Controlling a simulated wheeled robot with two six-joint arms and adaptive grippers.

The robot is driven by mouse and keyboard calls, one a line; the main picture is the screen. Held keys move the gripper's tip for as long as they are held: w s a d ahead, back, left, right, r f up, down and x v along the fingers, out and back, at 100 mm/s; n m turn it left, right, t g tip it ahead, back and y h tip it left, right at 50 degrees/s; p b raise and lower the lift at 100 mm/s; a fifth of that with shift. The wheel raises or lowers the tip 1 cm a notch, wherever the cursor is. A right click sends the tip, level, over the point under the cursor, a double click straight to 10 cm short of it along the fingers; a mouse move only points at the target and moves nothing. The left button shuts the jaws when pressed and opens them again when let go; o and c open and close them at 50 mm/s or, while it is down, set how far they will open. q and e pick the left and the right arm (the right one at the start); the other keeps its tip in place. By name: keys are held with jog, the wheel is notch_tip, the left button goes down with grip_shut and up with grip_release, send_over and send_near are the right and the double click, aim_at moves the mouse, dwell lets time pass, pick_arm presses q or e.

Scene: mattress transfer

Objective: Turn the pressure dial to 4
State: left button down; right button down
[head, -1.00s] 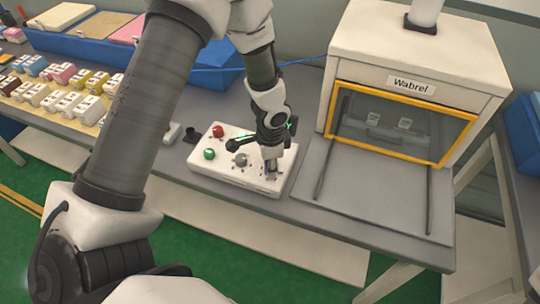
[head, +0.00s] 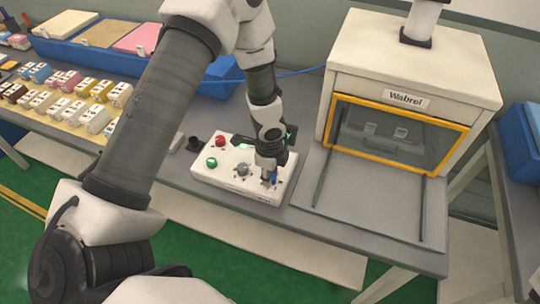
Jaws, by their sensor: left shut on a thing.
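The white control box (head: 215,178) lies on the grey bench. On its top are a red button (head: 221,141), a green button (head: 211,162) and a grey dial (head: 242,170). My left gripper (head: 268,178) points down over the right end of the box. It is shut on a dial there, of which only a small bluish part shows; the fingers hide the rest. Its markings are too small to read, so its setting cannot be told. My right gripper is not in view.
A white press labelled Wabrel (head: 407,75), with a yellow-framed window, stands to the right behind a grey plate (head: 370,210). Several small labelled blocks (head: 75,100) and a blue tray (head: 60,48) are at the left.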

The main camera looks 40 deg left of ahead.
pick_arm(q)
jog(key=shift+s+f, duration=0.15)
jog(key=c, duration=0.8)
grip_release()
jog(key=shift+r, duration=0.4)
notch_tip(320, 180, up, 11)
jog(key=shift+s+d+r, duration=0.1)
jog(key=shift+r, duration=0.05)
